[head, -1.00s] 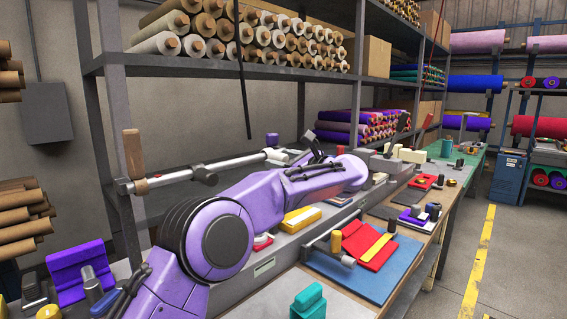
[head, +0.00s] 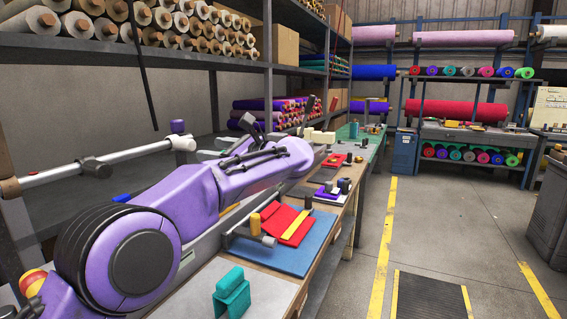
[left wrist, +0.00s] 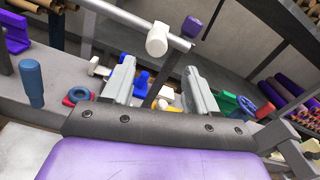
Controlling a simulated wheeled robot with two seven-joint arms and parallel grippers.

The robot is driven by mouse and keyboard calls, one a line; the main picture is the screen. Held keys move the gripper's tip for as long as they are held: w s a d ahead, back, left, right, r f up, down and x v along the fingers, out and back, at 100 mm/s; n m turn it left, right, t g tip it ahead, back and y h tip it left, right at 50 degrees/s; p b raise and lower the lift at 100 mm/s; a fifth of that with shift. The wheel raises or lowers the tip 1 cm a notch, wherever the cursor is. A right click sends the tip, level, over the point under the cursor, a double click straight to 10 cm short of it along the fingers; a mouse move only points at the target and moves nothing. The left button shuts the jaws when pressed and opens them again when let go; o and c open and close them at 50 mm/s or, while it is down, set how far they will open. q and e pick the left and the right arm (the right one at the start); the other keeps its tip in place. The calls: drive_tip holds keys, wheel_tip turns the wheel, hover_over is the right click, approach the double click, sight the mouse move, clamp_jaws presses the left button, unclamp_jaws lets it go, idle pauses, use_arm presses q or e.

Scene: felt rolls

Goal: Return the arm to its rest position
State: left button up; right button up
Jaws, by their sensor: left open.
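My purple left arm (head: 190,200) reaches from the lower left of the head view over the bench toward its far part. My right gripper is in neither view.
A metal bar (head: 95,165) runs close behind my arm under the roll shelf (head: 200,60). The floor (head: 440,225) at right is mostly clear.

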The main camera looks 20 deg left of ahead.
sight(195, 147)
use_arm(q)
drive_tip(key=a, duration=0.2)
drive_tip(key=w+a+p, duration=0.1)
drive_tip(key=a, duration=0.2)
drive_tip(key=a+p, duration=0.1)
drive_tip(key=a, duration=0.2)
drive_tip(key=shift+w+a+r, duration=0.1)
drive_tip(key=shift+w+a, duration=0.1)
drive_tip(key=shift+a, duration=0.05)
drive_tip(key=shift+w+a, duration=0.1)
drive_tip(key=shift+a, duration=0.3)
